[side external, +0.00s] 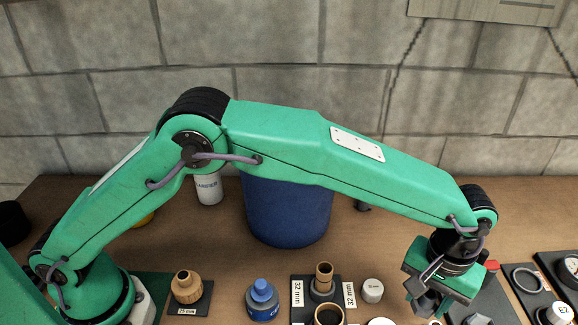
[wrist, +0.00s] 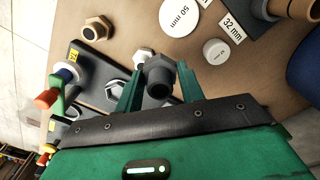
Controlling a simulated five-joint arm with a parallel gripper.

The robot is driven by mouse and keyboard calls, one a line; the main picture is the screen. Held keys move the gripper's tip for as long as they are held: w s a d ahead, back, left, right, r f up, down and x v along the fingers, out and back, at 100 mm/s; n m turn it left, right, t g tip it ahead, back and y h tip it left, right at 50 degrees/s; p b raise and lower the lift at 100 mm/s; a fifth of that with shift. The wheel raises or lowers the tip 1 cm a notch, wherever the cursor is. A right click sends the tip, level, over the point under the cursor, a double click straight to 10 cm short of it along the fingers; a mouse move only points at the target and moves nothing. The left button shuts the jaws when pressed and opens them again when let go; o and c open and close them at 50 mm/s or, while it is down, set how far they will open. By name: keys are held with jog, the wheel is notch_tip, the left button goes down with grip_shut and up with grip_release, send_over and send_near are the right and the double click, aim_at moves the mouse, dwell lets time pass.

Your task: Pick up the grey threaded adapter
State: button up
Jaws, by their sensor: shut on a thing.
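The grey threaded adapter (wrist: 160,76), a dark grey hex-sided fitting with a round threaded end, sits between my two green fingers in the wrist view. My gripper (wrist: 158,88) is shut on it, one finger at each side. In the side external view my gripper (side external: 430,302) points down at the lower right, over the right part of the bench. There the fingers and wrist mostly hide the adapter. How far it is above the surface I cannot tell.
A dark tray (wrist: 86,60) with grey fittings lies beside my gripper, with coloured valve handles (wrist: 47,99) at its left. A brown hex fitting (wrist: 96,28) and white caps (wrist: 216,51) are near. A blue bucket (side external: 287,212) stands behind; a gauge (side external: 571,266) is at right.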

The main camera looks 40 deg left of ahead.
jog(key=shift+s+d+r, duration=0.2)
jog(key=shift+s+r, duration=0.2)
jog(key=shift+s, duration=0.2)
jog(key=shift+s+d+r, duration=0.2)
jog(key=shift+s+r, duration=0.15)
jog(key=shift+s, duration=0.2)
